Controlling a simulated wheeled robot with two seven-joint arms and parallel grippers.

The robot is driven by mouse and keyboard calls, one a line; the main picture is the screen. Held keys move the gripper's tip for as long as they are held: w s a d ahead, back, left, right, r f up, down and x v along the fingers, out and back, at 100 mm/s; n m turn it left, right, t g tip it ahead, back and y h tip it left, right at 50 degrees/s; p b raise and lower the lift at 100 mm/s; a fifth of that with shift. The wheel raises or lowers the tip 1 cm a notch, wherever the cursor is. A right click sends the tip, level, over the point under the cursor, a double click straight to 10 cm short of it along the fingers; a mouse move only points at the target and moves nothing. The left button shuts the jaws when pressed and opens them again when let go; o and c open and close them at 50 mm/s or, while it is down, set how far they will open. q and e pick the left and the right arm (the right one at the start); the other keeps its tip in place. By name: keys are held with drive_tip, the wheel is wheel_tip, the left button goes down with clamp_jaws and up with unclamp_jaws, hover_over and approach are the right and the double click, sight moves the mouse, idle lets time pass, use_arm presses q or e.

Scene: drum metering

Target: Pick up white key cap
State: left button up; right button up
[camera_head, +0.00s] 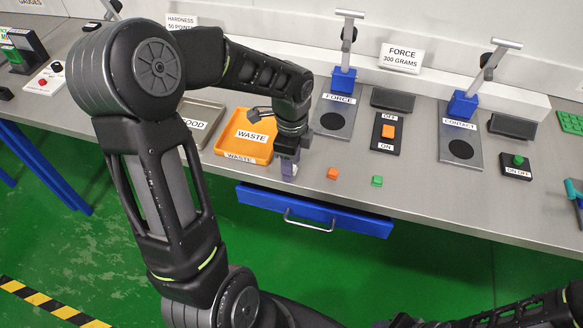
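A small pale piece, which looks like the white key cap (294,169), shows at the tip of my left gripper (289,168), near the table's front edge. The gripper points down over it and hides most of it. I cannot tell whether the fingers are closed on it or only around it. An orange key cap (333,173) and a green key cap (377,181) lie to its right in a row on the grey table. My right gripper is not in view; only dark arm parts show at the bottom right.
The orange WASTE tray (226,151) is just left of the gripper, with a metal tray (209,110) beyond. The FORCE stand (342,83), a switch box (388,134) and the CONTACT stand (463,104) stand behind. A blue drawer (345,219) hangs below the front edge.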

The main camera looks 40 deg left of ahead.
use_arm(q)
drive_tip(key=shift+c, duration=0.3)
clamp_jaws()
idle(0.3)
